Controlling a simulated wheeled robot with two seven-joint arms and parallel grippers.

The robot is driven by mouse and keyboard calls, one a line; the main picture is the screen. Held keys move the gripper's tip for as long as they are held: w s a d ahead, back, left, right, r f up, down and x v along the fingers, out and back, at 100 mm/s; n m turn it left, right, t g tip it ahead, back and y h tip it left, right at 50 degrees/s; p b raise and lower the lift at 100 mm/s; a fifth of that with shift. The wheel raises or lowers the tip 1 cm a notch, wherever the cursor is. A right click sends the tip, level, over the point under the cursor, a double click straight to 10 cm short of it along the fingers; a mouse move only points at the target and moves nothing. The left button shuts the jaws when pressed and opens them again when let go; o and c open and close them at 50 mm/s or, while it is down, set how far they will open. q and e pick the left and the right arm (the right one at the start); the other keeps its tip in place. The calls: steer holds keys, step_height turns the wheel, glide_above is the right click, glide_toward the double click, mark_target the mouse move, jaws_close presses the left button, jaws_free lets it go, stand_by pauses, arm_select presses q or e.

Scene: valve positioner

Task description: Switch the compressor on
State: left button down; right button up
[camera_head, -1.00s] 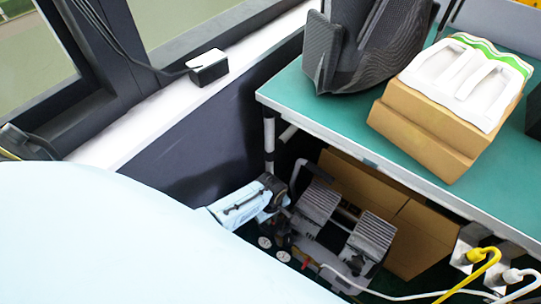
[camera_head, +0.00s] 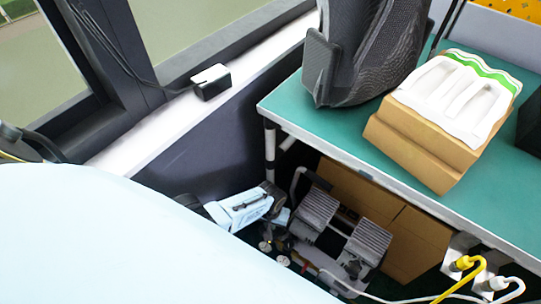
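The compressor (camera_head: 335,232) stands on the floor under the table. Two grey ribbed cylinder heads and small round gauges show on it. A pale blue part with a dark slot, which looks like the end of my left arm with its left gripper (camera_head: 278,222), is beside the compressor's left side. Its fingers are dark and small against the dark machine, so I cannot tell whether they are open or touch it. The power switch cannot be made out. My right gripper is not in view. A large pale blue part of mine covers the lower left.
The green-topped table (camera_head: 315,128) overhangs the compressor. A cardboard box (camera_head: 420,238) is behind it. Yellow (camera_head: 462,284) and white cables run at the lower right. On the table are a dark grey chair-like object (camera_head: 365,55) and a carton (camera_head: 425,140) with white packaging. A window sill (camera_head: 160,135) runs left.

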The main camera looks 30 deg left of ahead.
arm_select(q)
steer(key=shift+m, duration=1.9)
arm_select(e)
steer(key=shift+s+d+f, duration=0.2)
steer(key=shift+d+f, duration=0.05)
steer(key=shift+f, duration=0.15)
arm_select(q)
steer(key=shift+s, duration=0.1)
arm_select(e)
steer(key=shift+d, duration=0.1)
arm_select(q)
steer(key=c, duration=1.5)
jaws_free()
